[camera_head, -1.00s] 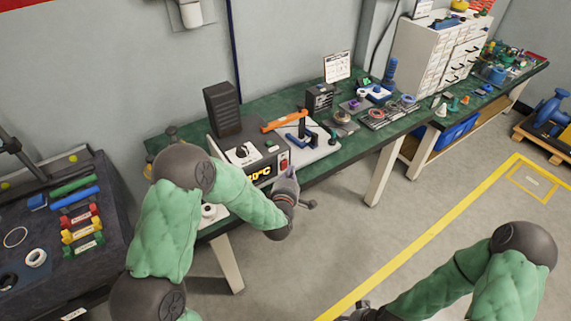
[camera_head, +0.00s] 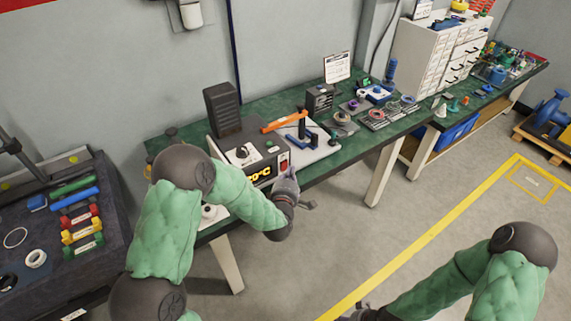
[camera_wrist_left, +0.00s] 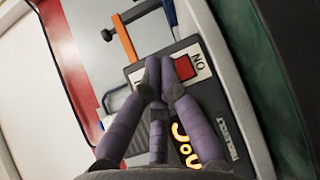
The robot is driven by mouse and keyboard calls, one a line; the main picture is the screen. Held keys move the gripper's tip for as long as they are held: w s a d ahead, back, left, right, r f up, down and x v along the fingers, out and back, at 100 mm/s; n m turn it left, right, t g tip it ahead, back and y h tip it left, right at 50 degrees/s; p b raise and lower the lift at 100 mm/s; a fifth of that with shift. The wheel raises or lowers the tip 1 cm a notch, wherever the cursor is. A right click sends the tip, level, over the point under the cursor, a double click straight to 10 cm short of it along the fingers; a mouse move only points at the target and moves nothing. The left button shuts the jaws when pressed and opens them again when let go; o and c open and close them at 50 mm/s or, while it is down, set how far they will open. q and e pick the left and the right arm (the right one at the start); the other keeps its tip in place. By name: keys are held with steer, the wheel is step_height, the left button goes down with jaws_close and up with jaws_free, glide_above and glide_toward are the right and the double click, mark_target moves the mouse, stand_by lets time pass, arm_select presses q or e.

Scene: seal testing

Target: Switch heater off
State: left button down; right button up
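The heater (camera_head: 240,152) is a grey-and-black box at the near edge of the green bench, with a dial and a lit orange display (camera_head: 259,173). Its red rocker switch (camera_head: 284,161) is at the right end of the front. In the left wrist view, the red switch (camera_wrist_left: 185,67) sits beside an "ON" label, and the orange display (camera_wrist_left: 185,140) is partly hidden by fingers. My left gripper (camera_wrist_left: 160,72) has its purple fingertips together right by the switch; contact cannot be told. It also shows in the head view (camera_head: 289,176). My right gripper (camera_head: 358,311) is mostly cut off at the bottom edge.
A black tower (camera_head: 222,108) stands behind the heater. Further right are rings and small parts, then white drawers (camera_head: 428,60). A dark parts table (camera_head: 105,195) is at left. Floor ahead is clear.

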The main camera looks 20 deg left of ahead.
stand_by(0.4)
arm_select(q)
steer(key=shift+w+a+b, duration=0.25)
steer(key=shift+a+b, duration=0.1)
steer(key=shift+w+a+r, duration=0.1)
steer(key=shift+w+a, duration=0.1)
steer(key=shift+a, duration=0.05)
stand_by(0.7)
steer(key=shift+d, duration=0.1)
steer(key=shift+s+d+b, duration=0.4)
steer(key=shift+s+d, duration=0.05)
steer(key=shift+d, duration=0.05)
stand_by(0.4)
steer(key=s+d, duration=0.1)
steer(key=d, duration=0.1)
steer(key=s+d, duration=0.2)
steer(key=shift+f+b, duration=0.4)
